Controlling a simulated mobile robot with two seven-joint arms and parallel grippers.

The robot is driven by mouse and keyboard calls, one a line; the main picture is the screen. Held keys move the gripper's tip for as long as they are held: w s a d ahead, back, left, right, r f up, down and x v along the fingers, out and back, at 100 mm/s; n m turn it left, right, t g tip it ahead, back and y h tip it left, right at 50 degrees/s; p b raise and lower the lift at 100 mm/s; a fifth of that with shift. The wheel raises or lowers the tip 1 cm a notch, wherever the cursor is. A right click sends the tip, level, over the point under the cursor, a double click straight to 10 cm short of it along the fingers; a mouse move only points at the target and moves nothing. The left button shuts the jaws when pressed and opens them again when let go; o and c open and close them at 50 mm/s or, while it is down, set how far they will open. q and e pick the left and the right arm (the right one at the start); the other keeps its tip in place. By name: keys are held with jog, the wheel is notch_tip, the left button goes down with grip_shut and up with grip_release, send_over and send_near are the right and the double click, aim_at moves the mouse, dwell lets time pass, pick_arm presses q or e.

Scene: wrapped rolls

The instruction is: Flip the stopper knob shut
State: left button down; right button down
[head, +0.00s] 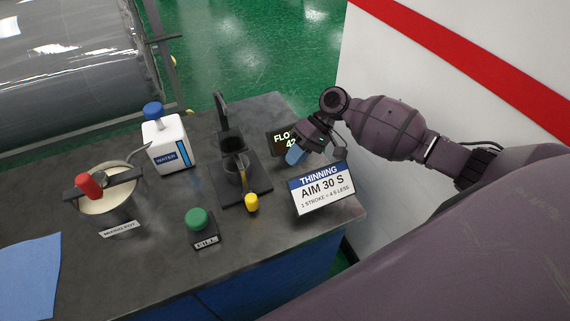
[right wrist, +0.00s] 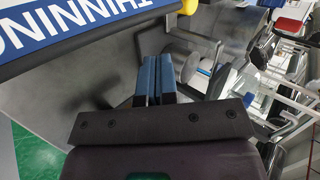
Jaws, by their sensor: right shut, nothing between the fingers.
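The yellow knob (head: 251,203), which I take to be the stopper knob, sits at the front of the black cup stand (head: 258,189), on a short yellow stem. A yellow end also shows at the top of the right wrist view (right wrist: 189,6). A clear cup (head: 236,165) stands on the stand. My right gripper (head: 294,156) is shut and empty, to the right of the stand and apart from the knob. Its blue fingers lie together in the right wrist view (right wrist: 154,78). My left gripper is not in view.
A white sign (head: 322,195) reading "THINNING AIM 30 S" stands close to my right gripper, which partly hides a dark display (head: 279,139). A green-topped FILL button (head: 197,219), a water bottle (head: 167,145) and a red-handled pot (head: 105,202) stand on the grey table.

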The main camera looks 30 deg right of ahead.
jog(key=shift+p+v, duration=0.3)
jog(key=shift+v, duration=0.65)
